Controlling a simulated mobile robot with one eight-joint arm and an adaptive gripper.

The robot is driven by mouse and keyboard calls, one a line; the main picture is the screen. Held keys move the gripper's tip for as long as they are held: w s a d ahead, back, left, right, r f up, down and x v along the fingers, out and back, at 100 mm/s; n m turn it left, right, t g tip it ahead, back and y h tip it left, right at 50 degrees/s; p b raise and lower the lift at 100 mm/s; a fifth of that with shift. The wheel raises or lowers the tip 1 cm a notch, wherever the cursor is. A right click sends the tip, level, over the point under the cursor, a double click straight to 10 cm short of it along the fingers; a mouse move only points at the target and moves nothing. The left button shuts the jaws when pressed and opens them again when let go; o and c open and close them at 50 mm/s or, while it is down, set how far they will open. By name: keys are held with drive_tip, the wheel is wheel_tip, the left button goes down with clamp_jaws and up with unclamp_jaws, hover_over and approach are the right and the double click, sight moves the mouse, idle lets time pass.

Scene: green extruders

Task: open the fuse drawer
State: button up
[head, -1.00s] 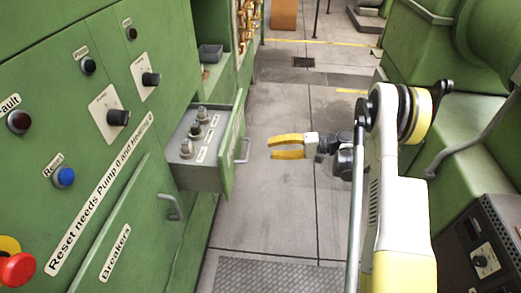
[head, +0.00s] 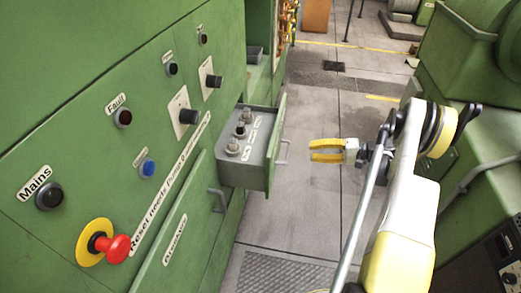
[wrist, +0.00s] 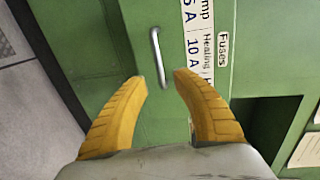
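The fuse drawer (head: 247,163) stands pulled out of the green cabinet in the head view. Several fuse holders (head: 240,131) and small labels show on its grey top. Its green front carries a metal handle (head: 283,152), which also shows in the wrist view (wrist: 161,57). My gripper (head: 312,151) has yellow fingers and is open and empty. In the head view it is to the right of the handle, with a gap between them. In the wrist view the handle lies beyond and between the spread fingertips (wrist: 159,80), not gripped.
The cabinet front holds a red emergency button (head: 115,248), a blue button (head: 148,168), black knobs (head: 188,117) and a lower breaker door (head: 176,235). Green machinery (head: 480,70) stands at right. The floor (head: 315,200) between is clear.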

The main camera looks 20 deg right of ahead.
sight(288, 150)
drive_tip(key=b+x, duration=0.3)
drive_tip(key=x, duration=0.6)
drive_tip(key=shift+w+a+f, duration=0.2)
drive_tip(key=shift+w+a, duration=0.05)
clamp_jaws()
